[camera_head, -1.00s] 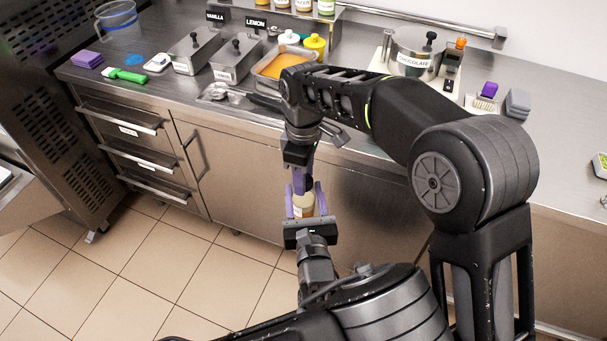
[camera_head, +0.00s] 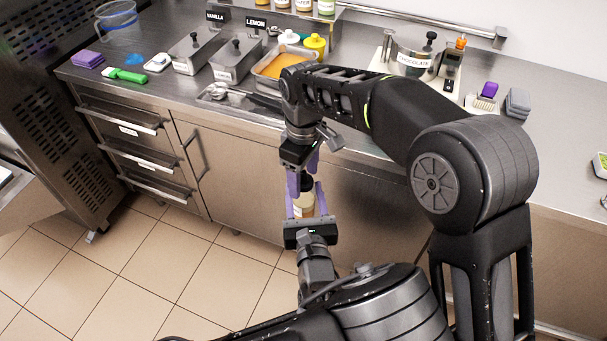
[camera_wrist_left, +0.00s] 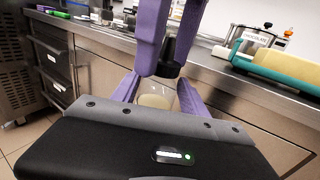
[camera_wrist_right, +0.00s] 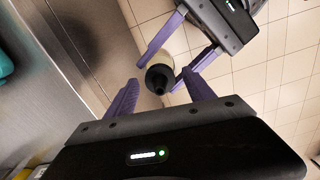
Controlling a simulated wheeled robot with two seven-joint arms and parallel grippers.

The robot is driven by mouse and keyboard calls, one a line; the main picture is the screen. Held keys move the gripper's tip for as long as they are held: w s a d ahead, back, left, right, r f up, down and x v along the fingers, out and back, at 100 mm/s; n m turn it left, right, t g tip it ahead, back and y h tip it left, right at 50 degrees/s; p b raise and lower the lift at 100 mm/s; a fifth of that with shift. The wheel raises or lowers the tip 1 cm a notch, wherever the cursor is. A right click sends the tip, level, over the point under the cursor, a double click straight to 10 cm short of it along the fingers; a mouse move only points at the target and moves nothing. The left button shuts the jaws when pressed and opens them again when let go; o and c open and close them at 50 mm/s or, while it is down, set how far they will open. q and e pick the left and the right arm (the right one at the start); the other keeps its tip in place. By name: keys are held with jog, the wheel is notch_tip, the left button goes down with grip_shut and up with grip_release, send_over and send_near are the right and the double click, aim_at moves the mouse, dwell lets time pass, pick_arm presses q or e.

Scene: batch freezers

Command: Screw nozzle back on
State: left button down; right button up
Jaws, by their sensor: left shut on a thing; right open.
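My left gripper (camera_head: 305,208) is shut on a small clear bottle (camera_wrist_left: 155,100) with pale yellow content, held upright in front of the counter. A black nozzle (camera_wrist_left: 171,58) sits at the bottle's top; whether its thread is fully seated I cannot tell. The nozzle (camera_wrist_right: 158,78) also shows end-on in the right wrist view, with the bottle behind it. My right gripper (camera_head: 304,175) points down from above. Its purple fingers are open, one on each side of the nozzle, with gaps visible in the right wrist view.
The steel counter (camera_head: 400,178) with cabinet doors lies behind the grippers. On it stand lidded steel pans (camera_head: 195,52), a tray of orange content (camera_head: 280,66), a chocolate pot (camera_head: 411,58) and a purple-handled brush (camera_head: 488,92). Tiled floor (camera_head: 190,270) is clear at lower left.

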jog(key=shift+r, duration=2.2)
jog(key=shift+c, duration=0.3)
jog(key=shift+w+r, duration=0.15)
jog(key=shift+r, duration=0.1)
jog(key=shift+r+n, duration=0.3)
jog(key=shift+n, duration=0.1)
jog(key=n, duration=0.1)
jog(key=r+n, duration=0.1)
jog(key=n, duration=0.2)
jog(key=shift+a+r+n, duration=0.15)
jog(key=shift+r+n, duration=0.15)
jog(key=shift+r, duration=0.05)
jog(key=n, duration=0.3)
jog(key=shift+r, duration=0.3)
jog(key=shift+n, duration=1)
